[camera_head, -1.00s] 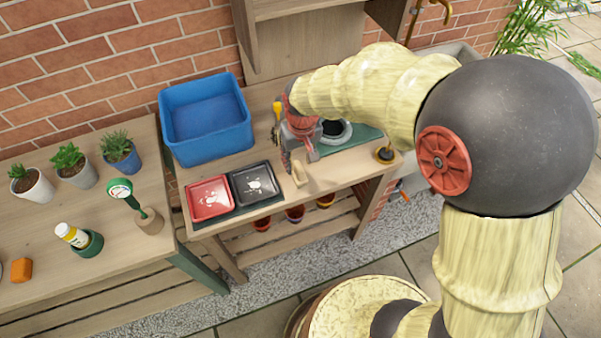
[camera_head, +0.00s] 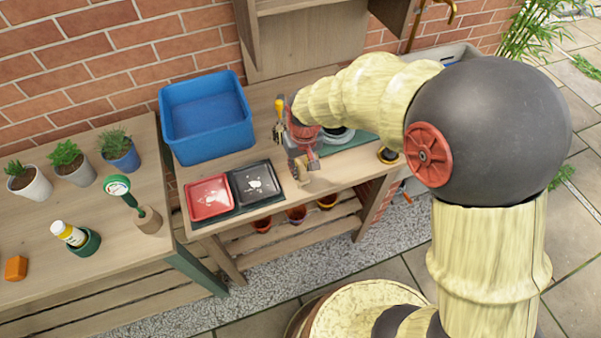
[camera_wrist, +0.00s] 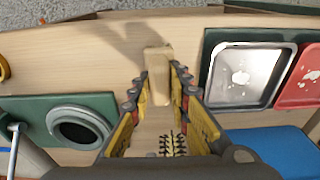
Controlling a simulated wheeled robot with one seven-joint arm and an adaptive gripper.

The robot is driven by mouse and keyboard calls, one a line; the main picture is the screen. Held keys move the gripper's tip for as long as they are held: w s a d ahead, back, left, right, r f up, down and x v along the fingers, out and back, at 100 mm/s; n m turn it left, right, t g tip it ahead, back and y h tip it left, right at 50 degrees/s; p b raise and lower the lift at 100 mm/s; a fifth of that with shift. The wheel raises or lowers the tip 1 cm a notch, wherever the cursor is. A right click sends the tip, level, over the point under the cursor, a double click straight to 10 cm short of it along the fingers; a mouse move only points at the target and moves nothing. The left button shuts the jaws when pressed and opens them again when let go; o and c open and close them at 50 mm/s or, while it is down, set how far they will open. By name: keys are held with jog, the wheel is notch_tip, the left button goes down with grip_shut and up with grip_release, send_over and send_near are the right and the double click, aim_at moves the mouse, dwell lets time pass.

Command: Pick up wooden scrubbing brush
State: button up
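The wooden scrubbing brush (camera_wrist: 157,62) is a pale, narrow block on the bench, with its long side running away from the wrist camera. My gripper (camera_wrist: 160,82) is open, with its yellow-padded fingers on either side of the brush. I cannot tell whether the pads touch it. In the head view my gripper (camera_head: 304,164) is low over the bench, right of the trays, and largely covers the brush. Dark, bristle-like spikes show between the fingers near the palm in the wrist view; I cannot tell what they belong to.
A black tray (camera_head: 240,199) and a red tray (camera_head: 210,214) lie left of my gripper. A blue bin (camera_head: 160,118) stands behind them. A yellow-handled tool (camera_head: 279,108) and a round dark-mouthed pot (camera_wrist: 52,123) are close by. The bench's front edge is near.

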aim_at(300, 166)
grip_shut()
jog(key=shift+r+p, duration=0.5)
jog(key=shift+r, duration=0.35)
jog(key=r, duration=0.1)
jog(key=p, duration=0.1)
jog(key=r, duration=0.1)
jog(key=shift+s+r, duration=0.25)
jog(key=shift+r, duration=0.1)
jog(key=s+r+p, duration=0.5)
jog(key=s+r, duration=0.3)
jog(key=s, duration=0.5)
jog(key=shift+s+d+r, duration=0.25)
jog(key=shift+d+r, duration=0.1)
jog(key=shift+d, duration=0.05)
